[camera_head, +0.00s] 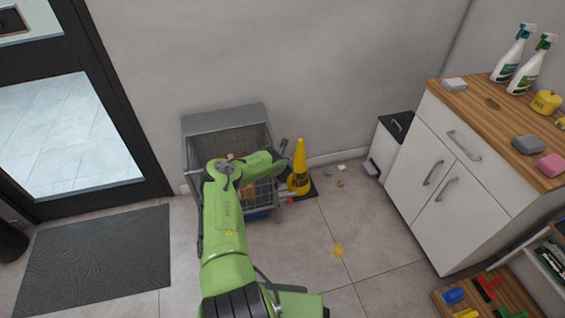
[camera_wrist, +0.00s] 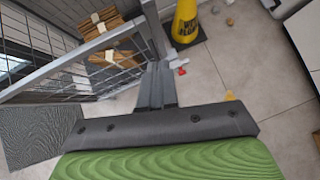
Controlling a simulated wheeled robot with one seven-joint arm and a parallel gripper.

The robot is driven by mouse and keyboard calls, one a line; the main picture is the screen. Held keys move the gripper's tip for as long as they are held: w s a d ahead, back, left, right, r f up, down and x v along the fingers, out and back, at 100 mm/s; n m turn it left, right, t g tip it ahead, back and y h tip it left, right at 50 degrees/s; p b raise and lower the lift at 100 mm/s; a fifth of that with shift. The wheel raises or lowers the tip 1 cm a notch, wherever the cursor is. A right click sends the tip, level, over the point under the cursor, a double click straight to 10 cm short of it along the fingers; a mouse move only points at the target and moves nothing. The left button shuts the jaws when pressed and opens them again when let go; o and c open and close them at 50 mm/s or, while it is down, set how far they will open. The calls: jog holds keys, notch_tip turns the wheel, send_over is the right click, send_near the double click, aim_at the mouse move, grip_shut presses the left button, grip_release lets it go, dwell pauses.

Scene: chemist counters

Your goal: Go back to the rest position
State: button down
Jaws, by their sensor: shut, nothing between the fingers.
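My gripper (camera_wrist: 158,72) shows in the wrist view with its two grey fingers together and nothing between them. It is beside the front corner of a grey wire-mesh cart (camera_wrist: 75,58). I cannot tell whether it touches the cart. In the head view my green arm reaches out over the front of the cart (camera_head: 222,119) and hides part of it. The fingers are hard to make out there. Brown bundles (camera_wrist: 100,22) lie inside the cart.
A yellow cone (camera_head: 300,165) stands on a dark base just right of the cart. Small litter (camera_head: 341,168) and a yellow spot (camera_head: 338,250) are on the floor. A white cabinet (camera_head: 455,185) stands right; a dark mat (camera_head: 95,260) lies left. Mid-right floor is mostly clear.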

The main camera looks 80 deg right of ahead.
jog(key=v, duration=0.2)
jog(key=p+v, duration=0.1)
jog(key=shift+s+a+r, duration=0.1)
jog(key=shift+s+r, duration=0.05)
jog(key=shift+s, duration=0.15)
